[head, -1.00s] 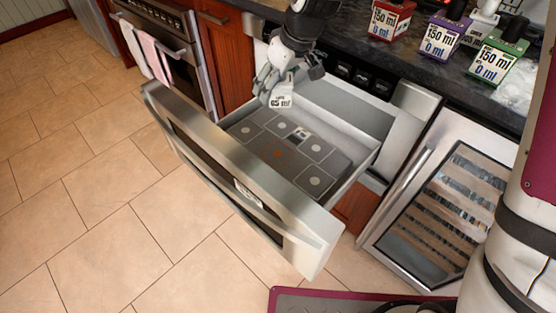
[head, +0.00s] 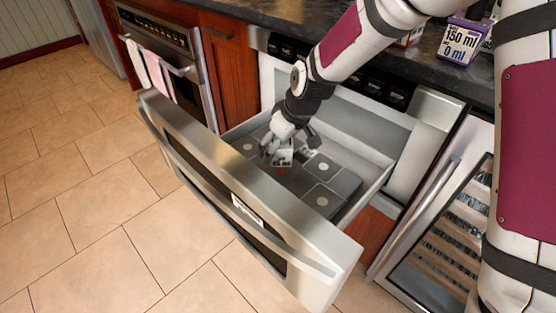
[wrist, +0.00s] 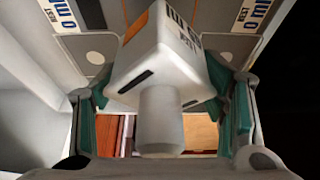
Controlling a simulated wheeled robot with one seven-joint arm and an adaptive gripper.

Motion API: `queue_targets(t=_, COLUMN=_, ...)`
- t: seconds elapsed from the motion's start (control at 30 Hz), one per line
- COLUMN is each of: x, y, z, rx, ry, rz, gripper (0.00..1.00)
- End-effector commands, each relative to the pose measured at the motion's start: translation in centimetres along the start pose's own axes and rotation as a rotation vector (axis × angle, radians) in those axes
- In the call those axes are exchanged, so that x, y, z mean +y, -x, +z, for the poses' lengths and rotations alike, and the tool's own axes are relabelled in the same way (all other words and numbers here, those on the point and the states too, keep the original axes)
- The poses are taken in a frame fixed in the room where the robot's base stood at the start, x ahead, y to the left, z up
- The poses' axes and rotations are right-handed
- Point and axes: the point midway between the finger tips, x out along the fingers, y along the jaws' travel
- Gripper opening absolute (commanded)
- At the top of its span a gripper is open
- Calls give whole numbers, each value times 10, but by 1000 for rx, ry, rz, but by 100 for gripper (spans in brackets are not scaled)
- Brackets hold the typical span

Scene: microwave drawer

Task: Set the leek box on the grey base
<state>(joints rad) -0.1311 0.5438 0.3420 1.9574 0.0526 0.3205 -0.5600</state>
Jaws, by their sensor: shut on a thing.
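A white box with black print (wrist: 165,70), taken to be the leek box, has a pale round knob facing the wrist camera. My gripper (wrist: 165,105) has a green-padded finger on either side of it and is shut on it. In the head view, my gripper (head: 282,148) holds the box (head: 284,158) low over the middle of the grey base (head: 322,190), inside the open drawer. The base has several pale round spots. I cannot tell whether the box touches the base. The box's name is not readable.
The steel drawer front (head: 235,200) stands up close before my gripper, with side walls around the base. A purple-and-white 150 ml box (head: 462,42) stands on the dark counter (head: 270,14). An oven (head: 160,45) with towels is at left, a glass-door cooler (head: 450,215) at right.

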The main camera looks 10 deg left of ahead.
Motion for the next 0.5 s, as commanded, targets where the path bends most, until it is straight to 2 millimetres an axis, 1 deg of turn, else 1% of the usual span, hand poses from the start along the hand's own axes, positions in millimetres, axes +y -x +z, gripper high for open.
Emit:
queue_targets(t=0.1, x=-1, y=-18, z=8, rx=-3, ry=0, rz=-2, gripper=34)
queue_targets(t=0.23, x=0, y=-37, z=16, rx=-2, ry=0, rz=-1, gripper=34)
queue_targets(t=0.3, x=0, y=-41, z=17, rx=-2, ry=0, rz=0, gripper=34)
queue_targets(t=0.5, x=0, y=-39, z=17, rx=0, ry=0, rz=0, gripper=34)
